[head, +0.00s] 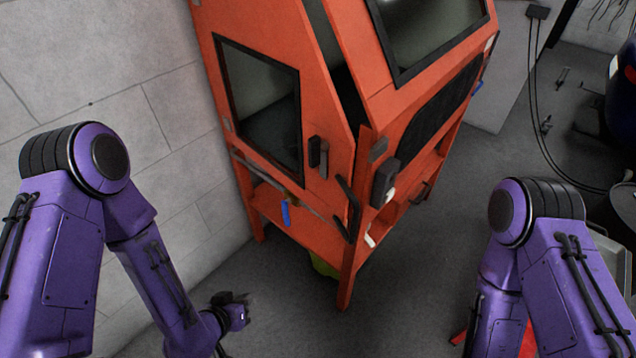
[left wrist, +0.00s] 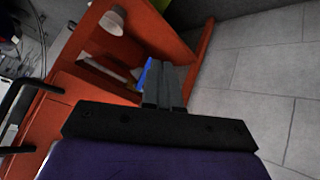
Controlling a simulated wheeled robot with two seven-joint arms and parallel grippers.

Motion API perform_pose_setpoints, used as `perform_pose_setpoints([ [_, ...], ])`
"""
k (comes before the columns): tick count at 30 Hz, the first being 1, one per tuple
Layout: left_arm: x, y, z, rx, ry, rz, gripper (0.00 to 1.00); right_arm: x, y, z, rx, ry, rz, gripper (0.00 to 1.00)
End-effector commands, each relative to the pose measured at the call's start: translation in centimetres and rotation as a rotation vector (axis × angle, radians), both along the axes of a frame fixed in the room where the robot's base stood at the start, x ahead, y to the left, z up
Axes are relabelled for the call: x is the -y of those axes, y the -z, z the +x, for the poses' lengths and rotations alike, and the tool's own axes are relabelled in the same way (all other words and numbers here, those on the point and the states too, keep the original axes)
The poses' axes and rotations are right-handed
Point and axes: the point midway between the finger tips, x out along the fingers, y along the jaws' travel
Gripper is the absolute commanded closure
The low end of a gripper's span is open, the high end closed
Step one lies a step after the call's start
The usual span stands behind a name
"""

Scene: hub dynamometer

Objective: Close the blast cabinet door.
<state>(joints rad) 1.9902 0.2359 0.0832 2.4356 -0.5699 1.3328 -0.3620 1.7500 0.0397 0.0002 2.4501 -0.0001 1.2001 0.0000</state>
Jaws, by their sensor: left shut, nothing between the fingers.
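The orange blast cabinet (head: 375,75) stands against the grey block wall in the head view. Its door (head: 215,55) is on the left side face, with a dark window and a black handle (head: 318,152). A dark gap shows between the door's edge and the cabinet's front, so the door looks ajar. My left gripper (head: 243,308) is low, left of the cabinet's legs and apart from the door. In the left wrist view its fingers (left wrist: 163,85) are together and empty, with orange cabinet framework beyond. My right gripper is out of view; only my right arm shows.
A blue-handled valve (head: 286,213) hangs below the door, and a blue patch shows behind the fingers in the left wrist view. A black box (head: 383,183) sticks out on the cabinet's front. The floor (head: 420,290) in front is clear. A cable hangs at the right.

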Motion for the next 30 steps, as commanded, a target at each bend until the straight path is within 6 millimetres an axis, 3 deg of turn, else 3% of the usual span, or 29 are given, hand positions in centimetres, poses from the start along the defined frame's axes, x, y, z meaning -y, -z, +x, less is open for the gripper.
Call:
perform_pose_setpoints([
  [1, 2.3, -3.4, 3.4, 0.167, 0.117, -0.044, 1.00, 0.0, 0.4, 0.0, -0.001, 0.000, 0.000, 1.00],
  [3, 5.2, -8.8, 6.5, 0.404, 0.283, -0.074, 1.00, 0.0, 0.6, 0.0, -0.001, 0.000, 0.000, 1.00],
  [6, 7.8, -15.4, 8.5, 0.689, 0.450, -0.080, 1.00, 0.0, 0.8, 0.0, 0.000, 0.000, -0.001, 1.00],
  [9, 9.1, -19.2, 8.9, 0.855, 0.537, -0.071, 1.00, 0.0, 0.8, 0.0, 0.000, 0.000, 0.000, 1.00],
  [14, 10.4, -20.5, 9.9, 0.906, 0.571, -0.065, 1.00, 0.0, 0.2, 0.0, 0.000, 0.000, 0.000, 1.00],
  [30, 17.9, -20.5, 18.0, 0.898, 0.569, -0.070, 1.00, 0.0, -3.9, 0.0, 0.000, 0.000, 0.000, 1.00],
])
